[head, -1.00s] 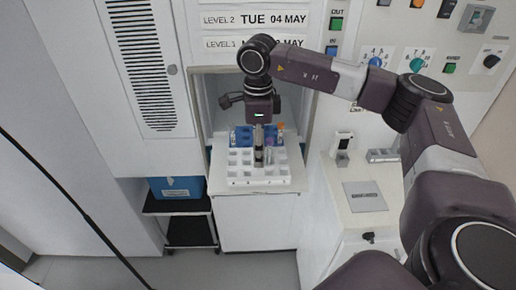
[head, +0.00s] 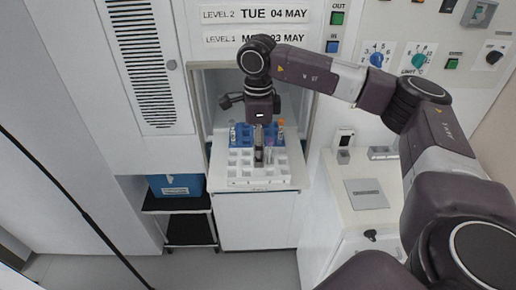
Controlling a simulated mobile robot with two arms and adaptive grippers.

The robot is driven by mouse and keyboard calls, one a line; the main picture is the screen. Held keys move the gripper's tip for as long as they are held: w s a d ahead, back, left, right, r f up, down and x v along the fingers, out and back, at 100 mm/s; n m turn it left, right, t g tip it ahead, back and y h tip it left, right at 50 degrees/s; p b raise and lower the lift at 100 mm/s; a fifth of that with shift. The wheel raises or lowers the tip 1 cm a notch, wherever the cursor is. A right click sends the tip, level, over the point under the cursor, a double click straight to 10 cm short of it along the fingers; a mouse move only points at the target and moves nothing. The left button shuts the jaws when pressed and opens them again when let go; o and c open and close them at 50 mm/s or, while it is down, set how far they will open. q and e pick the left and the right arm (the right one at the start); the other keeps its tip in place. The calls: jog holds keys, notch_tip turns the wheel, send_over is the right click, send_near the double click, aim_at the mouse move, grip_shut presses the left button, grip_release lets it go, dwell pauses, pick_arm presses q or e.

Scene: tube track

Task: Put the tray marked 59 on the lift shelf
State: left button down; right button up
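A white tray (head: 240,176) with square compartments sits at the front of a shelf in a wall opening. A blue rack (head: 240,131) stands directly behind it, with an orange-topped item at its right end. I cannot read a 59 on either. My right gripper (head: 260,146) points down at the middle of the white tray, by the blue rack's front edge. A dark upright cylinder shows below the wrist; I cannot tell whether it is fingers or a held thing. My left gripper is out of view. No part is clearly labelled as the lift shelf.
A blue box (head: 177,187) stands on a black cart (head: 189,231) at lower left. A white counter with a grey plate (head: 366,194) is right of the opening. Wall panels with buttons and knobs (head: 418,60) are at upper right. The opening's side walls are close around my gripper.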

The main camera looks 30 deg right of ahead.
jog(key=o, duration=1.4)
jog(key=shift+r, duration=0.1)
notch_tip(320, 180, up, 12)
jog(key=shift+f, duration=0.1)
jog(key=shift+s, duration=0.1)
dwell(0.4)
